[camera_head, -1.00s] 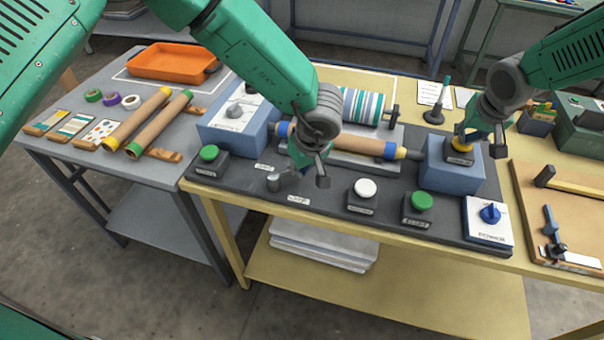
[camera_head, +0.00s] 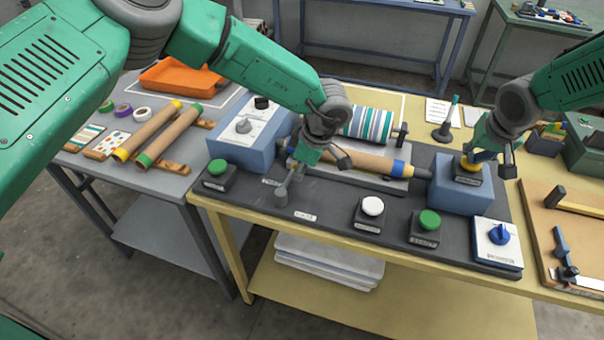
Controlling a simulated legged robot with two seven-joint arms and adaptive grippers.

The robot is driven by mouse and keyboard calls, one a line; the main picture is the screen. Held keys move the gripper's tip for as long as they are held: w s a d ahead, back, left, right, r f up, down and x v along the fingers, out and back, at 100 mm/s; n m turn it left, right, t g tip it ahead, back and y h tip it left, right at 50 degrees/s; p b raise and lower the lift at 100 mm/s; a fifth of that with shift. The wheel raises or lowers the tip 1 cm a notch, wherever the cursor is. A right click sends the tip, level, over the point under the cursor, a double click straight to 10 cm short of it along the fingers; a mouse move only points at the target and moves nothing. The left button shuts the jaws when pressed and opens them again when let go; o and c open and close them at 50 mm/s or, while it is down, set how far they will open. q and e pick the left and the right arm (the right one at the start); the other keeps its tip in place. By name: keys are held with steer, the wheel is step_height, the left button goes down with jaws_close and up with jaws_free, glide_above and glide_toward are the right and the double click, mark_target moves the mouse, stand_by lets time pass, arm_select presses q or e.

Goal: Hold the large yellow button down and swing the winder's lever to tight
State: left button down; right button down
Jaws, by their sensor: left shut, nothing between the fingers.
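The large yellow button (camera_head: 470,163) sits on a blue box (camera_head: 447,190) at the right of the dark panel. My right gripper (camera_head: 473,153) is over the button and seems to touch it; its fingertips are partly hidden, and I cannot tell how far down the button is. The winder's lever (camera_head: 289,184) stands at the panel's front left, with a grey round base and a thin arm slanting up to the right. My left gripper (camera_head: 298,164) is shut and empty at the lever's upper end. Contact there is unclear. Small white labels (camera_head: 305,216) lie beside the lever; their words are unreadable.
A green button (camera_head: 218,167) is left of the lever. A white button (camera_head: 373,206), another green button (camera_head: 430,220) and a blue knob (camera_head: 499,234) line the front edge. A brown roll (camera_head: 350,160) and a striped roll (camera_head: 368,122) lie behind.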

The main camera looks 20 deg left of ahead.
mark_target(313, 194)
arm_select(q)
steer(key=shift+a, duration=0.1)
arm_select(e)
steer(key=shift+s+f, duration=0.1)
steer(key=shift+f, duration=0.05)
stand_by(0.5)
arm_select(q)
steer(key=shift+s+a, duration=0.15)
steer(key=shift+s, duration=0.6)
arm_select(e)
steer(key=shift+d, duration=0.15)
arm_select(q)
steer(key=d, duration=0.4)
steer(key=shift+w+d+r, duration=0.15)
steer(key=shift+d+r, duration=0.15)
steer(key=shift+r, duration=0.1)
arm_select(e)
steer(key=shift+a, duration=0.2)
arm_select(q)
steer(key=v, duration=0.9)
steer(key=shift+r, duration=0.45)
steer(key=shift+r, duration=0.1)
